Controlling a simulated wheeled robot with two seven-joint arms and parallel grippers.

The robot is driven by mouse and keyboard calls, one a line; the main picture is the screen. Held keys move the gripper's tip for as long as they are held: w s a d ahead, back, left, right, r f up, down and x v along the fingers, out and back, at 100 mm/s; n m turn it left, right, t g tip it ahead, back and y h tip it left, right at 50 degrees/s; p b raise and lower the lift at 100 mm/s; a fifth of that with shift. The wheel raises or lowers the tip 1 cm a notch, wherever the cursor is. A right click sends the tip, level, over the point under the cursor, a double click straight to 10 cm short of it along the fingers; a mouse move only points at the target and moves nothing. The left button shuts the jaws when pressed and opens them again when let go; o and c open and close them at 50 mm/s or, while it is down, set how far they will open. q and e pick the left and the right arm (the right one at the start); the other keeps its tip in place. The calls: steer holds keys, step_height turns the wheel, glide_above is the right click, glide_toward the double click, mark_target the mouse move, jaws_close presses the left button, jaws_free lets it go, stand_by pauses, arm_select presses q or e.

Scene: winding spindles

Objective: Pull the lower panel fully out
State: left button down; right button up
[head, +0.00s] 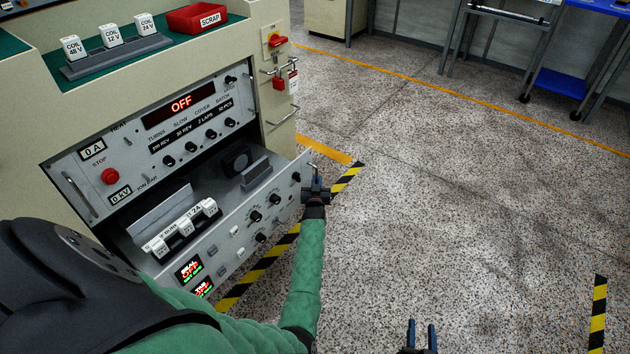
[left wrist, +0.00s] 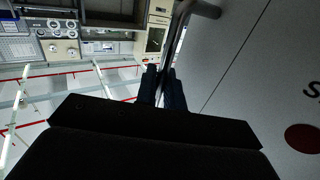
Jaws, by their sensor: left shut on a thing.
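The lower panel (head: 225,240) is a grey drawer front with knobs and small red-lit displays. It stands out from the cabinet, with part of its interior showing behind it. My left gripper (head: 315,188) is shut on the handle (head: 311,169) at the panel's right end. In the left wrist view the handle bar (left wrist: 178,35) runs down between the fingers (left wrist: 163,85). The panel's left end is hidden behind my arm. My right gripper (head: 421,338) is at the bottom edge, fingers apart, empty over the floor.
The upper panel (head: 160,135) with a red OFF display is flush in the cabinet. A rack of coil blocks (head: 115,50) and a red scrap bin (head: 197,17) stand on top. Inside the drawer are a fan (head: 237,160) and white-topped blocks (head: 182,230). The floor to the right is clear, with striped tape.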

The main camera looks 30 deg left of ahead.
arm_select(q)
steer(key=shift+d, duration=0.15)
arm_select(e)
steer(key=shift+s+d+f, duration=0.1)
steer(key=shift+f, duration=0.2)
arm_select(q)
steer(key=c, duration=1.6)
jaws_free()
steer(key=shift+c, duration=0.2)
arm_select(e)
steer(key=shift+r, duration=0.1)
